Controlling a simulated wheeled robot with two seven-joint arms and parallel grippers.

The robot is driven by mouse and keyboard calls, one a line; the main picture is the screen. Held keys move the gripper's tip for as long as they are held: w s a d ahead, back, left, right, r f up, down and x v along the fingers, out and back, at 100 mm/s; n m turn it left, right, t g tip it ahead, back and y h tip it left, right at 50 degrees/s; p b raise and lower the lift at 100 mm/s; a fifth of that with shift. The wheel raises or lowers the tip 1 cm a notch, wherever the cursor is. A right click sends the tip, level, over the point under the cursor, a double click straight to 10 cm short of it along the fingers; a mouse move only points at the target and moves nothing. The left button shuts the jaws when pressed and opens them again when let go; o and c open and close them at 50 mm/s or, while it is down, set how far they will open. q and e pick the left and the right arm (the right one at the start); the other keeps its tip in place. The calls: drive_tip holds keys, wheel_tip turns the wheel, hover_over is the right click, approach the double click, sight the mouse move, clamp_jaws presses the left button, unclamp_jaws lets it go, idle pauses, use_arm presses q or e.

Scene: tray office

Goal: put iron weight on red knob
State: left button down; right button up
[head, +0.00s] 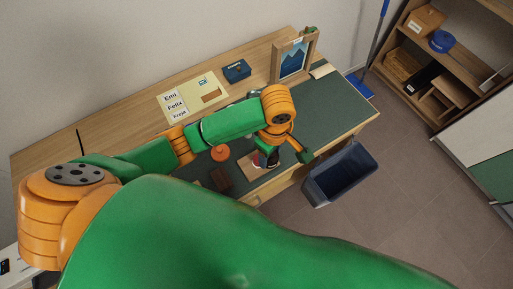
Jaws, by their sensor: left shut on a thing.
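My left gripper (284,155) is over the near part of the dark green desk mat and is shut on a small dark thing (272,161), which looks like the iron weight. The fingers and my wrist hide much of it. A small red patch (258,165), perhaps the red knob, shows just left of the dark thing, on or by a pale board (248,168). I cannot tell whether the weight touches it. A round orange-red thing (220,153) lies further left on the desk. My right gripper is not in view.
A picture frame (292,60), a dark blue box (236,71) and a name board (190,98) stand at the back. A dark bin (341,174) is on the floor before the desk. The mat's right part is clear.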

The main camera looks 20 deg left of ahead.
use_arm(q)
drive_tip(key=w+a+f, duration=0.1)
drive_tip(key=a+f, duration=0.2)
drive_tip(key=w+a+f, duration=0.1)
drive_tip(key=f, duration=0.1)
drive_tip(key=shift+w+a+f, duration=0.25)
drive_tip(key=shift+w, duration=0.1)
wheel_tip(320, 180, down, 3)
drive_tip(key=shift+w+d+b, duration=0.1)
drive_tip(key=shift+b, duration=0.35)
drive_tip(key=shift+w+f, duration=0.1)
drive_tip(key=shift+f, duration=0.05)
drive_tip(key=shift+c, duration=1.1)
unclamp_jaws()
